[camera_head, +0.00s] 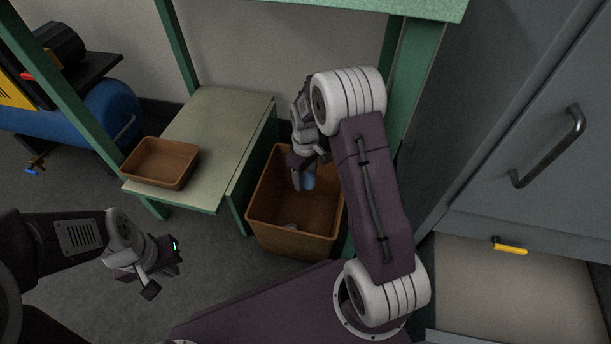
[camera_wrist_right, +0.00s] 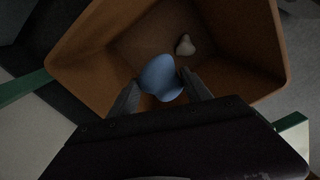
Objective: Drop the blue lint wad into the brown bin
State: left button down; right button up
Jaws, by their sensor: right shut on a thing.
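The blue lint wad (camera_wrist_right: 160,78) is between the fingertips of my right gripper (camera_wrist_right: 163,92), which is shut on it. In the head view the right gripper (camera_head: 302,182) points down over the brown bin (camera_head: 290,240), and a bit of the blue wad (camera_head: 309,179) shows at its tips. The brown bin (camera_wrist_right: 97,62) opens below the wad in the right wrist view. A small pale lump (camera_wrist_right: 185,45) lies on the bin floor. My left gripper (camera_head: 161,273) is off to the left above the floor, with its fingers apart and nothing between them.
A shallow brown tray (camera_head: 160,163) sits on a low green-legged table (camera_head: 212,130) left of the bin. A grey cabinet (camera_head: 520,130) with a handle stands at right. A blue tank (camera_head: 108,108) is at far left.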

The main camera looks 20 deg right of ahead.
aim_at(305, 174)
jog(key=o, duration=1.4)
notch_tip(305, 174, up, 8)
jog(key=p, duration=0.6)
jog(key=shift+f, duration=0.2)
